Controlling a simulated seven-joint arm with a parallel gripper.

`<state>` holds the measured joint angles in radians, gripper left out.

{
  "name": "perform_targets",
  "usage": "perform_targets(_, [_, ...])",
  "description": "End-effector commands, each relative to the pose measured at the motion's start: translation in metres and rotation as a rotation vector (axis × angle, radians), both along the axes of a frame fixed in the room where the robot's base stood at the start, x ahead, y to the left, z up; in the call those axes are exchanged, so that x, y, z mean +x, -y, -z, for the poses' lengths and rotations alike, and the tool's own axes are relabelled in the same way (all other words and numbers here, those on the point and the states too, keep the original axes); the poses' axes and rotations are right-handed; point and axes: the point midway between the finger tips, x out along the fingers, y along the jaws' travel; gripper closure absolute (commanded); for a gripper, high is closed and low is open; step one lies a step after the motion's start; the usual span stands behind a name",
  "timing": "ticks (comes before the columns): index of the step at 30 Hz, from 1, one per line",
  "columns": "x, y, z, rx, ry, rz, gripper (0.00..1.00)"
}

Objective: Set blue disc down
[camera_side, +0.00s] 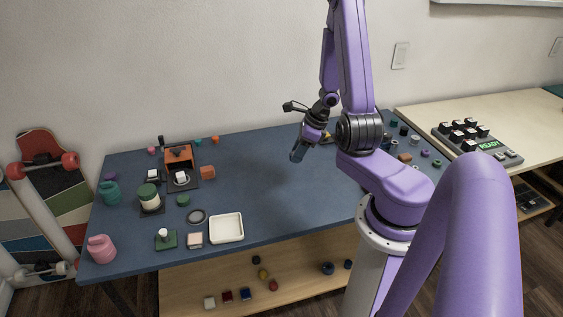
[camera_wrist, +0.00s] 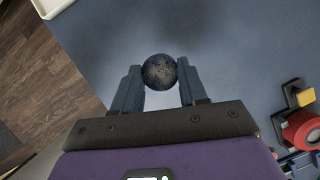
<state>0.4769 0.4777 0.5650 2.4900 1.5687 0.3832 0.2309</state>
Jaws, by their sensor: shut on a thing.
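The blue disc (camera_wrist: 160,72) is round, dark blue and speckled in the wrist view. It sits between the two fingertips of my gripper (camera_wrist: 158,80), which are shut on it. In the side view, my gripper (camera_side: 298,153) hangs above the blue tabletop (camera_side: 285,205), right of the table's middle and toward the back. The disc cannot be made out in the side view. Open blue surface shows around the disc in the wrist view, and its height above the table is hard to judge.
A white tray (camera_side: 227,228) stands at the front; its corner shows in the wrist view (camera_wrist: 50,6). A red roll-like part (camera_wrist: 302,128) with a yellow block (camera_wrist: 304,97) is at lower right. Small parts crowd the table's left and right. The middle is clear.

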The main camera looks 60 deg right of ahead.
Motion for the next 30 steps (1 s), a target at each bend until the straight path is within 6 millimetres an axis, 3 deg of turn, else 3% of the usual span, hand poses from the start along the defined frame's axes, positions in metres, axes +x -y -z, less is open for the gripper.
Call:
perform_targets(6, [0.04,0.027,0.022,-0.002,0.001,-0.005,0.86])
perform_targets(15, [0.073,0.049,0.061,0.0,0.0,-0.001,0.86])
perform_targets(26, [0.09,0.06,0.085,-0.001,0.0,-0.002,0.86])
perform_targets(30, [0.091,0.061,0.102,0.003,-0.001,0.001,0.86])
